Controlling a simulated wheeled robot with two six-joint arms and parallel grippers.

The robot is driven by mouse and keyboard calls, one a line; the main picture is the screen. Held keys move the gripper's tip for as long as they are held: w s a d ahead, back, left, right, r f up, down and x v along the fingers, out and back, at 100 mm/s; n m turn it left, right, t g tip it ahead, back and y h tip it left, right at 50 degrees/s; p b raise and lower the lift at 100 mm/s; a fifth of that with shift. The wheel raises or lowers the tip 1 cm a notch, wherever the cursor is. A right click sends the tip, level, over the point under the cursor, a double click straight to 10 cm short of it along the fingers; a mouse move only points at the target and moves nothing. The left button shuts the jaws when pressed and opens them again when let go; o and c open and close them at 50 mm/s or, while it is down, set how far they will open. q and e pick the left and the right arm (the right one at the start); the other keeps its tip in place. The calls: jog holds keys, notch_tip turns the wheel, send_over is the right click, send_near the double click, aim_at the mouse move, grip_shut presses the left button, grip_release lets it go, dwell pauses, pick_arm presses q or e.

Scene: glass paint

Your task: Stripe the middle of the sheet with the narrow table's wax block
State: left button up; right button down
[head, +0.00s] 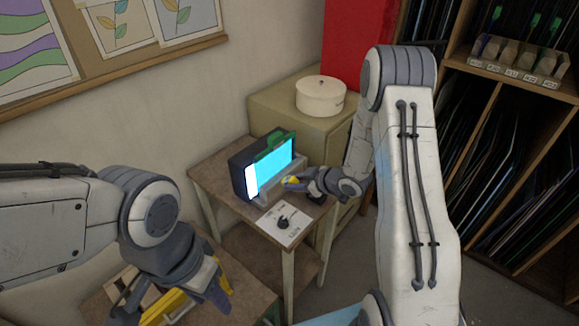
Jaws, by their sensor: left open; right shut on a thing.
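The narrow table (217,176) stands against the wall in the middle of the view. On it, a dark upright box (240,175) with a lit face holds the sheet (281,160), which glows cyan. A bright white strip (252,182) shows at the left of the lit face. My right gripper (298,182) is shut on a small yellow block (291,179), seemingly the wax block. It is in front of the sheet's lower right part; I cannot tell whether it touches. My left gripper (178,301) is open at the lower left, away from the sheet.
A white panel (281,233) with a black knob lies in front of the box. A green piece (269,144) sits at the box top. A cabinet (290,107) with a round white tin (320,95) stands behind. Yellow items (170,303) lie below my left gripper. Shelving (497,95) fills the right.

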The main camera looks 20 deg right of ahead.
jog(key=shift+w+a+r, duration=0.2)
jog(key=shift+w+a, duration=0.2)
jog(key=shift+w, duration=0.05)
jog(key=w+a, duration=0.1)
jog(key=w, duration=0.2)
jog(key=shift+a, duration=0.35)
jog(key=shift+w+a, duration=0.55)
jog(key=shift+w, duration=0.15)
jog(key=shift+w+a, duration=0.35)
jog(key=shift+w, duration=0.3)
jog(key=shift+w+d+p, duration=0.25)
jog(key=shift+d, duration=0.25)
jog(key=shift+w+d+p, duration=0.2)
jog(key=shift+w+d, duration=0.05)
jog(key=shift+d, duration=0.2)
jog(key=shift+w+d+p, duration=0.35)
jog(key=shift+w+d, duration=0.15)
jog(key=shift+d, duration=0.25)
jog(key=shift+w+d+p, duration=0.35)
jog(key=shift+w+d, duration=0.1)
jog(key=shift+d, duration=0.3)
jog(key=shift+w+d+p, duration=0.4)
jog(key=shift+w+d, duration=0.5)
jog(key=shift+d, duration=0.25)
jog(key=shift+w+d+p, duration=0.4)
jog(key=shift+w+d, duration=0.45)
jog(key=shift+d, duration=0.25)
jog(key=shift+s+a, duration=0.1)
